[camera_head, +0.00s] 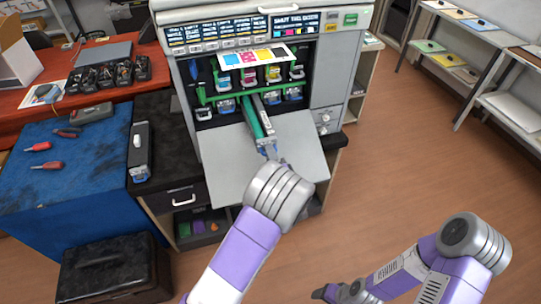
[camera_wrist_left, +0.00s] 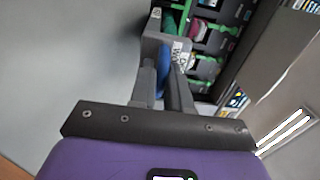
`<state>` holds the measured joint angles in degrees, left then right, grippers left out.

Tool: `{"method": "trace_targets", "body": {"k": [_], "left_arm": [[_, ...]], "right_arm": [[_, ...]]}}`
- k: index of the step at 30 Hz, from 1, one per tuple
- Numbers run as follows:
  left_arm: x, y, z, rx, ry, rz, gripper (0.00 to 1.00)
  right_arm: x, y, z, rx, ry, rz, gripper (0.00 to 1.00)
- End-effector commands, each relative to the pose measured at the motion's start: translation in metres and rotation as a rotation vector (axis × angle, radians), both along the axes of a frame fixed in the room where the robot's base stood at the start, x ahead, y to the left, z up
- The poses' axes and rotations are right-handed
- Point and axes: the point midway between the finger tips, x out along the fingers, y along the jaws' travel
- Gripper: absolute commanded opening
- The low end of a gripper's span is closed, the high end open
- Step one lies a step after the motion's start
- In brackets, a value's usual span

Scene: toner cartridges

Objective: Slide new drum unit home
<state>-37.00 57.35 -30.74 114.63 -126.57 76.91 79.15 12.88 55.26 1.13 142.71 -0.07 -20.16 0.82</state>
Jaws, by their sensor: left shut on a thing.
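The drum unit (camera_head: 259,120), long with a green drum and a dark housing, slopes from the opened front of the printer (camera_head: 330,80) out over its lowered door. Its far end is at a slot in the lower row; how deep it sits cannot be told. My left gripper (camera_head: 271,155) is shut on the near end. In the left wrist view, the fingers (camera_wrist_left: 163,85) close around a blue part below the unit's grey end (camera_wrist_left: 154,44). My right gripper (camera_head: 333,293) is low at the bottom edge, away from the printer; its jaws are unclear.
The lowered door (camera_head: 225,175) lies under the unit. Coloured cartridges (camera_head: 250,75) fill the bays, with a colour test sheet (camera_head: 254,56) above. Another long dark unit (camera_head: 139,160) lies on the black cabinet at left. A blue mat (camera_head: 85,180) holds red-handled tools. The floor at right is clear.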

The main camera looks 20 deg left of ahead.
Motion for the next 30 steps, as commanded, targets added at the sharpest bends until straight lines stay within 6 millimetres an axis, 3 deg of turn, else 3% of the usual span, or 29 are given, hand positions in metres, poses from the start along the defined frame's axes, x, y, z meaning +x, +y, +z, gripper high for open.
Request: {"method": "trace_targets", "body": {"k": [15, 30], "left_arm": [[0.000, 0.000, 0.021, -0.001, -0.002, -0.001, 0.00], [0.006, 0.003, 0.021, -0.002, -0.002, -0.001, 0.00]], "right_arm": [[0.000, 0.000, 0.009, 0.000, 0.000, 0.000, 0.64], [0.000, 0.000, 0.006, 0.000, 0.000, 0.000, 0.64]]}}
